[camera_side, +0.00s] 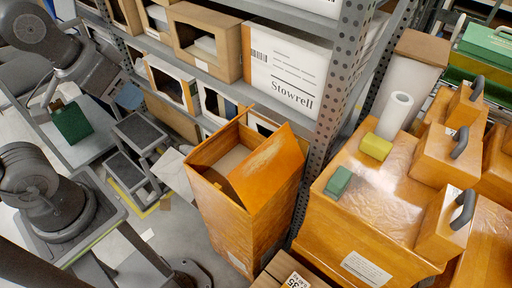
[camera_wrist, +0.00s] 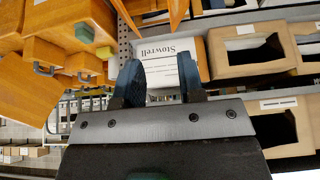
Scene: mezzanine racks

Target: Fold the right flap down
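A tall orange box (camera_side: 240,225) stands in the middle of the side view with its top partly open, and its pale inside shows. Its right flap (camera_side: 268,165) is raised and slanted along the right side of the opening. In the wrist view, orange panels (camera_wrist: 177,14) show at the top edge; I cannot tell which part they are. My gripper (camera_wrist: 158,75) is open and empty in the wrist view, its two dark fingers apart with a white Stowrell box behind the gap. I cannot make out the fingers in the side view, so their distance to the flap is unclear.
A metal rack with cartons and the Stowrell box (camera_side: 290,75) stands behind the orange box. At right, a large orange case (camera_side: 370,215) carries a green block (camera_side: 338,182), a yellow block (camera_side: 376,146) and a white roll (camera_side: 395,115). A grey step stool (camera_side: 140,135) stands at left.

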